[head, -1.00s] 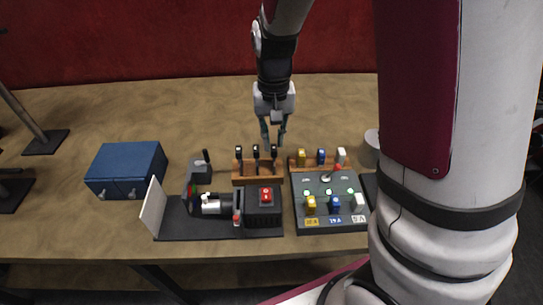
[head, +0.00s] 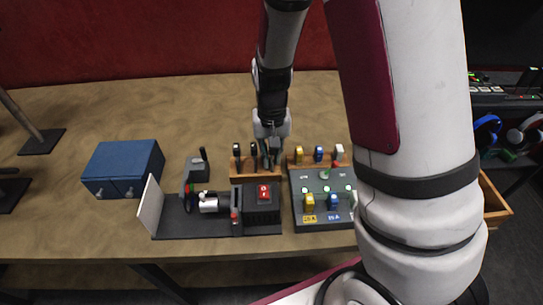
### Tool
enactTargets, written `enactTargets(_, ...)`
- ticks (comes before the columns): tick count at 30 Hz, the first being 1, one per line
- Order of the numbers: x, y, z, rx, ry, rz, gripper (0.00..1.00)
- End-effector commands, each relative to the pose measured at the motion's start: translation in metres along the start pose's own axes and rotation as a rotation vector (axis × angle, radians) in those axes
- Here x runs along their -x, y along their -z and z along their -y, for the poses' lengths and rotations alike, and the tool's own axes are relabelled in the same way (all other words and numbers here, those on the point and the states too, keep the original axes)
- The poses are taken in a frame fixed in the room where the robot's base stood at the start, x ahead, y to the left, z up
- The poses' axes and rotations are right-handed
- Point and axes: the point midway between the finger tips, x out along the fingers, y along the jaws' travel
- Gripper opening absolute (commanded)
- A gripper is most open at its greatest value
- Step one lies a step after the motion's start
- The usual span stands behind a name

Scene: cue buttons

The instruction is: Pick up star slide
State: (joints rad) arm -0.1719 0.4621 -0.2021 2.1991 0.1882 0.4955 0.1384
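A small wooden rack (head: 244,172) stands at the middle of the table and holds black-handled slides (head: 237,153). Their markings are too small to read, so I cannot tell which is the star slide. My gripper (head: 269,160) points down at the right end of this rack, around or beside the rightmost black handle, which it largely hides. Whether the fingers are open or shut on it does not show clearly.
A projector-like device (head: 262,210) with a red switch stands in front of the rack. A blue box (head: 124,168) stands left. The table behind is clear.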

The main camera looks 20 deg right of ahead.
Motion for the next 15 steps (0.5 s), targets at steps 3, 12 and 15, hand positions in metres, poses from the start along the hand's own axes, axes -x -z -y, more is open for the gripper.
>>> enactTargets(3,0.0,0.0,0.0,0.0,0.0,0.0,0.0)
enactTargets(12,0.003,0.0,0.0,0.0,0.001,-0.001,0.0)
enactTargets(15,0.011,0.001,0.0,0.0,0.002,-0.002,0.0)
